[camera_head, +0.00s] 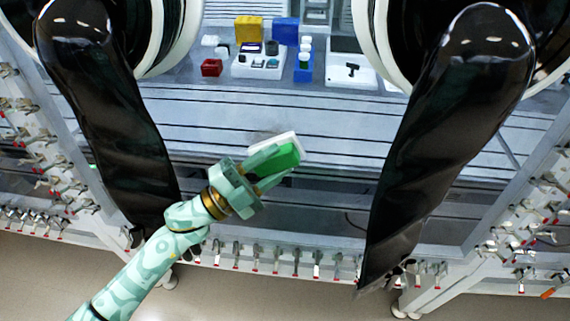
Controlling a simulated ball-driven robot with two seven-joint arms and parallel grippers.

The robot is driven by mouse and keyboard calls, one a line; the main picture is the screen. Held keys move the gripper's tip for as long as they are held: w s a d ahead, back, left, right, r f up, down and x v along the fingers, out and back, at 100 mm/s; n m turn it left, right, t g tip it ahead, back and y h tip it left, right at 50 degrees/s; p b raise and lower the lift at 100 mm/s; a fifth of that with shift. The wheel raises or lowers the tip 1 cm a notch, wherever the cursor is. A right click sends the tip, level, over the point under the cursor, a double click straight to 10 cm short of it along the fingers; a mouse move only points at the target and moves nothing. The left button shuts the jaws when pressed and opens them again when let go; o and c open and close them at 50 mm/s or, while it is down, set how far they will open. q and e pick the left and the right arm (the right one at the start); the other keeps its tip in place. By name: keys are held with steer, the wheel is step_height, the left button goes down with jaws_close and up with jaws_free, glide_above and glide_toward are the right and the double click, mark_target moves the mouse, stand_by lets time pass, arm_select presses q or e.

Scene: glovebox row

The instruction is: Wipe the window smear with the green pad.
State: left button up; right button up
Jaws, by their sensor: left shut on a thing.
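The green pad (284,157) is in the middle of the camera_head view, with a pale white edge or backing along its upper side. My left gripper (272,164) comes up from the lower left and is shut on the pad. The pad is in front of the glovebox window (330,185). I cannot tell whether it touches the pane. A faint greyish patch (262,135) just above the pad may be the smear, partly hidden behind it. My right gripper is not in view.
Long black gloves (120,130) (440,150) hang from round ports on both sides of the pad. Behind the pane are a yellow box (248,29), a blue box (285,31), a red block (211,68) and white trays (350,71). Clamps (276,260) line the lower frame.

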mark_target(288, 156)
arm_select(q)
steer(key=shift+a+r+p, duration=1.1)
steer(key=shift+a+r, duration=0.45)
steer(key=shift+a, duration=2.2)
steer(key=shift+w+d+p, duration=0.15)
steer(key=shift+d+p, duration=0.65)
steer(key=shift+d, duration=3.55)
steer(key=shift+d+f+p, duration=0.1)
steer(key=shift+d+p, duration=0.35)
steer(key=shift+d, duration=0.6)
steer(key=shift+w+a, duration=0.1)
steer(key=shift+a, duration=3.5)
steer(key=a, duration=0.3)
steer(key=shift+a, duration=0.3)
